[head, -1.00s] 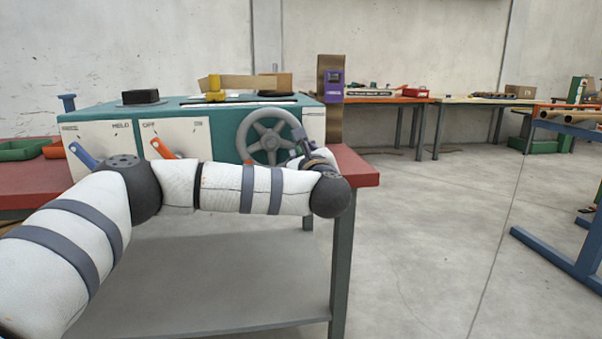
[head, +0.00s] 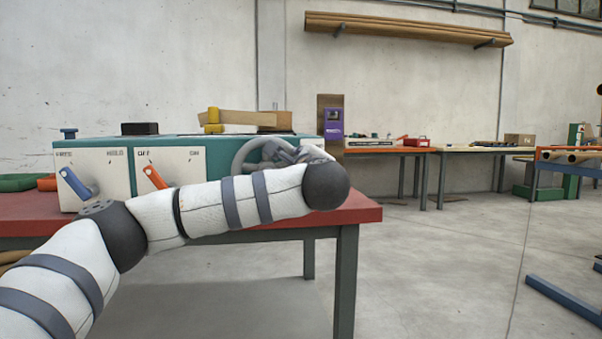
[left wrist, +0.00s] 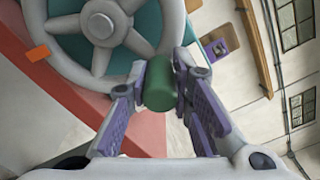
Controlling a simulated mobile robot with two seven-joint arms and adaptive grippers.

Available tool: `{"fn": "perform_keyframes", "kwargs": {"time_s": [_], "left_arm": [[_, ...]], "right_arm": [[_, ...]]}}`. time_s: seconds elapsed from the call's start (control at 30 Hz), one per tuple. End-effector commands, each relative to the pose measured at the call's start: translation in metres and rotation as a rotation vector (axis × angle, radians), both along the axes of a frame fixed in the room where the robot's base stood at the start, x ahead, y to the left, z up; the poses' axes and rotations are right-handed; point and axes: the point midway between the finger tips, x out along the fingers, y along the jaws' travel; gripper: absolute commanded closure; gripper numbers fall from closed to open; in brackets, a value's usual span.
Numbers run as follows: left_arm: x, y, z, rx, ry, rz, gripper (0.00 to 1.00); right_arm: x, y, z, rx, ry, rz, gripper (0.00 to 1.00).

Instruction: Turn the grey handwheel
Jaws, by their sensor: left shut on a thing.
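The grey handwheel (head: 240,158) is on the front of the teal and cream machine, largely hidden behind my left forearm in the head view. The left wrist view shows its spokes, hub and thick rim (left wrist: 162,60) close up. A green cylindrical grip (left wrist: 158,88) sits at the rim, between my left fingers. My left gripper (left wrist: 160,84) is shut on this green grip. In the head view the left gripper (head: 310,155) is at the wheel's right side, partly hidden by my wrist. My right gripper is not in view.
The machine stands on a red bench (head: 345,208). Its front has a blue lever (head: 76,184) and an orange lever (head: 154,177), close above my left arm. A purple device (head: 333,123) is on a post behind. Open floor lies to the right.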

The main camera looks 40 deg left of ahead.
Motion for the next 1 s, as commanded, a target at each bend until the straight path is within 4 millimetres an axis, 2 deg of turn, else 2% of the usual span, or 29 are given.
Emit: {"fn": "perform_keyframes", "kwargs": {"time_s": [0.47,0.5,0.6,0.87,1.0], "left_arm": [[0.0,0.0,0.003,-0.007,-0.015,0.0,1.0],[0.0,0.0,0.003,-0.006,-0.014,0.0,0.78],[-0.001,0.0,0.003,-0.007,-0.014,0.0,0.59],[-0.001,0.0,0.002,-0.008,-0.012,0.0,0.59],[-0.011,-0.014,0.002,-0.006,-0.012,-0.005,0.59]], "right_arm": [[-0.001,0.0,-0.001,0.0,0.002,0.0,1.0],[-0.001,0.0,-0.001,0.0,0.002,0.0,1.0],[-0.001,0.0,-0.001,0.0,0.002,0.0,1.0],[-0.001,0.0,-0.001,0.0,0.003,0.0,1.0],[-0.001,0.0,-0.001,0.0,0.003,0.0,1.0]]}}
